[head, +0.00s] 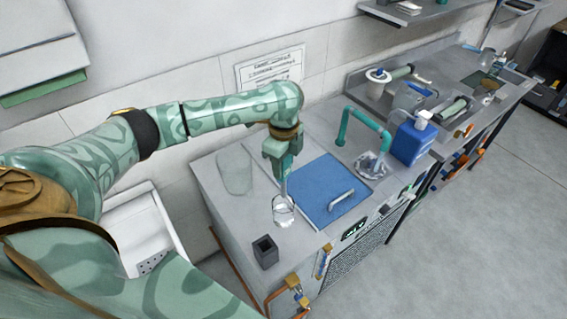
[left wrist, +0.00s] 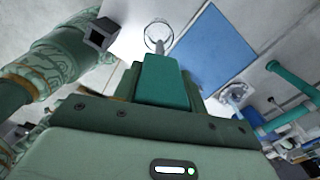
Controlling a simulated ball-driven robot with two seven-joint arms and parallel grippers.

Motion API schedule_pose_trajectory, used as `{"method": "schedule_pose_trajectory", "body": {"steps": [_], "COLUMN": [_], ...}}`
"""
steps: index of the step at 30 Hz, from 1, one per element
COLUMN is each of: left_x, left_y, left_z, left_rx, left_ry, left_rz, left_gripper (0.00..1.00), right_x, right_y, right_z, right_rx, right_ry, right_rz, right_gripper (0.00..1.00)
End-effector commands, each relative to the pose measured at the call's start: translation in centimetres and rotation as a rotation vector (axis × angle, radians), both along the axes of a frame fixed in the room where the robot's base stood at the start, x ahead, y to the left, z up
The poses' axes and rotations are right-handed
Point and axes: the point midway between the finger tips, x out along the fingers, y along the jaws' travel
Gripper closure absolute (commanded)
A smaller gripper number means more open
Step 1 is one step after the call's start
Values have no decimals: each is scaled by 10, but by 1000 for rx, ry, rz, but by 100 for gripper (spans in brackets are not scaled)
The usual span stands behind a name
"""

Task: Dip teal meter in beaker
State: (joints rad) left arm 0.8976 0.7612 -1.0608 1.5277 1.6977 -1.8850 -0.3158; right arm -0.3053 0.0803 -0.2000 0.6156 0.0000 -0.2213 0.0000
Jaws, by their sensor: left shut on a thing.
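My left gripper (head: 281,160) points down over the grey counter and is shut on the teal meter (left wrist: 165,82). In the head view the meter is mostly hidden by the gripper. Its pale thin probe (head: 284,188) hangs down below the jaws. A clear glass beaker (head: 283,213) stands upright on the counter under the probe. In the left wrist view the probe tip overlaps the round rim of the beaker (left wrist: 147,37). The tip appears to be at or inside the mouth; how deep I cannot tell. My right gripper is not in view.
A dark square holder (head: 265,252) stands on the counter in front of the beaker. A blue panel with a handle (head: 318,181) lies to the right. Farther right are a teal pipe (head: 362,118) over a small basin and a blue jug (head: 411,145).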

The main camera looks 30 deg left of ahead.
Motion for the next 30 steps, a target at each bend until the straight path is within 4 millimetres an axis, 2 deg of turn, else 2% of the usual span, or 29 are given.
{"method": "schedule_pose_trajectory", "body": {"steps": [1, 4, 9, 12, 24, 30], "left_x": [0, 0, 0, 0, 0, 0], "left_y": [0, 0, 0, 0, -1, 0], "left_z": [-10, -18, -32, -41, -88, -103], "left_rx": [0, -1, 0, -1, -2, -2], "left_ry": [-1, 0, -1, 2, 1, 1], "left_rz": [0, 0, -2, 1, 1, 2], "left_gripper": [83, 83, 83, 83, 83, 83], "right_x": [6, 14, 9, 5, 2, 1], "right_y": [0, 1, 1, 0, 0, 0], "right_z": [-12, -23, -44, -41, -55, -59], "right_rx": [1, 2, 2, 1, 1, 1], "right_ry": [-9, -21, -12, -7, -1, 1], "right_rz": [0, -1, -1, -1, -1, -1], "right_gripper": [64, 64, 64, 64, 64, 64]}}
